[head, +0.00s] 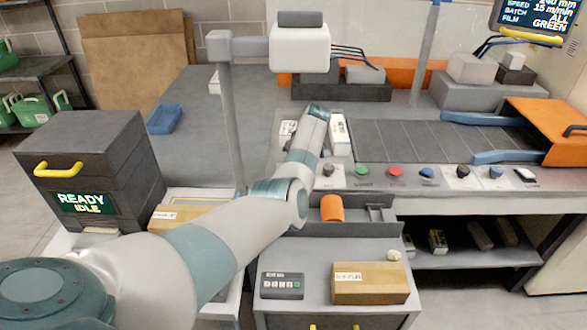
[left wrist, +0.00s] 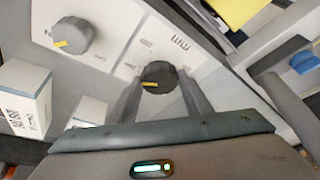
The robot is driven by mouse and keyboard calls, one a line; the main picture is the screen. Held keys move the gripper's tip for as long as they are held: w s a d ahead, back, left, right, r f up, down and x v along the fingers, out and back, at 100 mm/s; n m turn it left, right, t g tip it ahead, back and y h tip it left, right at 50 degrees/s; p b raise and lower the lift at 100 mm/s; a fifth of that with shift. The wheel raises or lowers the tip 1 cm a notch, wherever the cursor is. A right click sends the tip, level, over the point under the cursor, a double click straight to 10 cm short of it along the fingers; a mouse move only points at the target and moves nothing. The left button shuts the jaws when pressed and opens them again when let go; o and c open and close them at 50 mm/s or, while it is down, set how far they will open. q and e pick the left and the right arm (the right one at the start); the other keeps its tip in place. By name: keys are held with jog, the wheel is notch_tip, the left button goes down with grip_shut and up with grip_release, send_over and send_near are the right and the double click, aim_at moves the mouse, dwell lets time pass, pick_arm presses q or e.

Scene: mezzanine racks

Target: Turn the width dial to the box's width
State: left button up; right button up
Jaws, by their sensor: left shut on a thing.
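In the left wrist view my left gripper (left wrist: 160,82) is shut on a round dark dial (left wrist: 158,73) with a yellow pointer mark. The dial sits on a white plate (left wrist: 190,28) with small print and scale marks too blurred to read. A second dark dial (left wrist: 72,36) with a yellow mark stands to its left, untouched. In the head view my left arm reaches to the front bench, and its wrist hides the held dial and the fingers. A cardboard box (head: 369,287) with a white label lies on the lower front table. My right gripper is not in view.
A row of knobs and buttons (head: 395,172) runs along the bench front beside a dark conveyor (head: 410,140). A grey post (head: 232,120) stands close to my arm. A dark cabinet (head: 95,160) reads READY IDLE. White boxes (left wrist: 24,97) lie near the dials.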

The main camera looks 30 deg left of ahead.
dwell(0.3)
pick_arm(q)
jog(key=o, duration=1.1)
jog(key=shift+c, duration=0.2)
jog(key=shift+r, duration=0.15)
jog(key=b+v, duration=0.2)
jog(key=v, duration=0.9)
jog(key=shift+d+r, duration=0.2)
jog(key=shift+r, duration=0.15)
jog(key=shift+f, duration=0.1)
